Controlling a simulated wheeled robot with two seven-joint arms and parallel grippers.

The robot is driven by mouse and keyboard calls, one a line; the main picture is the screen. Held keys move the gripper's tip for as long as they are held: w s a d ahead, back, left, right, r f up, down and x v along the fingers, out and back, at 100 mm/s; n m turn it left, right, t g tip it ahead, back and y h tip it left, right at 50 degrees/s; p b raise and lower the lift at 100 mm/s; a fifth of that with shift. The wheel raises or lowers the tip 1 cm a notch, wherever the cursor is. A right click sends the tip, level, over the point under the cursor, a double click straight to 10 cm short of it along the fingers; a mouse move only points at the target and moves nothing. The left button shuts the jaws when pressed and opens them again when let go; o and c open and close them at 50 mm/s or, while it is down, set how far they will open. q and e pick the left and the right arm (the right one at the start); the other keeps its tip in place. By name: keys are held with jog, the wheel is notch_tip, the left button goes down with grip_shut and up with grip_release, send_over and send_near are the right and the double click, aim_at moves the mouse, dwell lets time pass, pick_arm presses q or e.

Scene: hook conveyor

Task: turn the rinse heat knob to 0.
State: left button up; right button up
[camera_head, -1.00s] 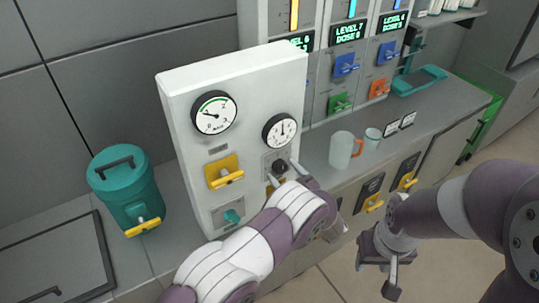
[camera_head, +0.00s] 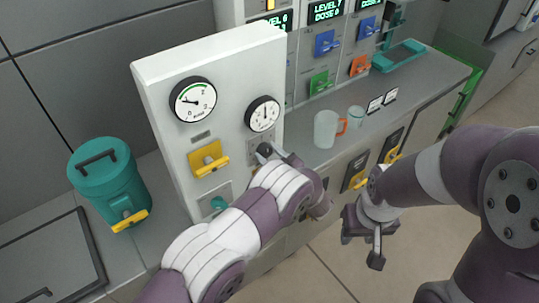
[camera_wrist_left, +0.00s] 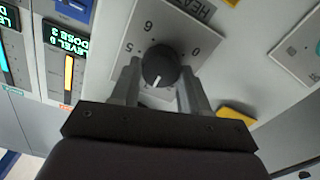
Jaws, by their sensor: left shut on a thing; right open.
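The black heat knob (camera_wrist_left: 160,65) sits on a pale plate (camera_wrist_left: 118,48) with printed numbers and the word HEAT, on the white panel (camera_head: 145,75). Its white mark points down in the wrist view, away from the 0 at its right. In the head view the knob (camera_head: 264,150) shows below the right gauge, partly covered by my gripper. My left gripper (camera_wrist_left: 160,74) has one finger on each side of the knob and is shut on it. My right gripper (camera_head: 362,240) is open and empty, hanging over the floor to the right.
Two round gauges (camera_head: 193,99) and a yellow valve handle (camera_head: 208,160) are on the panel near the knob. A teal canister (camera_head: 110,180) stands left. A clear mug (camera_head: 326,129) stands on the counter right, below dispensers with coloured levers (camera_head: 327,43).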

pick_arm(q)
jog(key=shift+f+n+b, duration=0.25)
jog(key=shift+n+b, duration=0.25)
jog(key=shift+b, duration=0.2)
jog(key=n+b, duration=0.8)
jog(key=b, duration=0.5)
jog(key=n+b, duration=0.7)
jog(key=b, duration=0.6)
jog(key=n+b, duration=0.8)
jog(key=b, duration=0.6)
jog(key=shift+a+f+n, duration=0.15)
jog(key=shift+f+n, duration=0.1)
jog(key=shift+n, duration=0.05)
jog(key=shift+r+n+b, duration=0.3)
jog(key=shift+n+b, duration=0.8)
jog(key=shift+b, duration=0.05)
jog(key=shift+r, duration=0.1)
jog(key=o, duration=0.8)
jog(key=shift+o, duration=1.3)
jog(key=shift+f, duration=0.2)
